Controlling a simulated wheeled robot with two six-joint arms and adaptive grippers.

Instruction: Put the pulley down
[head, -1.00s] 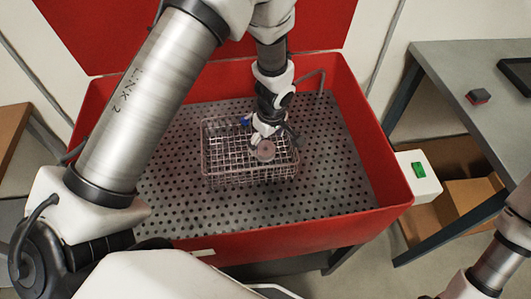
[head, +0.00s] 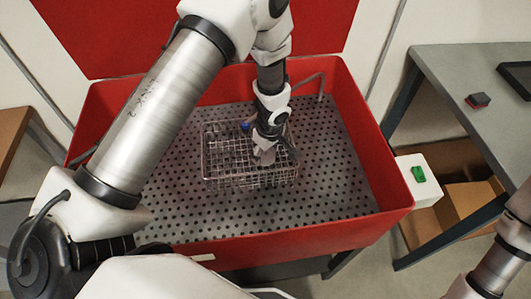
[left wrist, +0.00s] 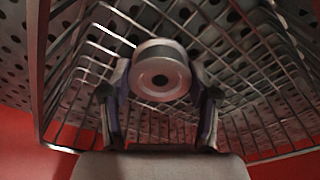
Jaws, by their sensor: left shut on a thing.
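The pulley (left wrist: 160,72) is a grey round part with a dark centre hole. It shows between the two fingers of my left gripper (left wrist: 160,100) in the left wrist view. In the head view my left gripper (head: 264,152) reaches down into the right part of the wire basket (head: 222,182), shut on the pulley. The pulley is partly hidden there by the gripper. The basket's wire mesh (left wrist: 95,45) surrounds the fingers in the wrist view. I cannot tell whether the pulley touches the basket floor. The right gripper is not in view.
The basket stands on the perforated grey plate (head: 190,215) of a red washing tub (head: 300,238). A small blue thing (head: 245,126) shows at the basket's back. A grey table (head: 450,80) with a small dark block (head: 478,100) stands at right.

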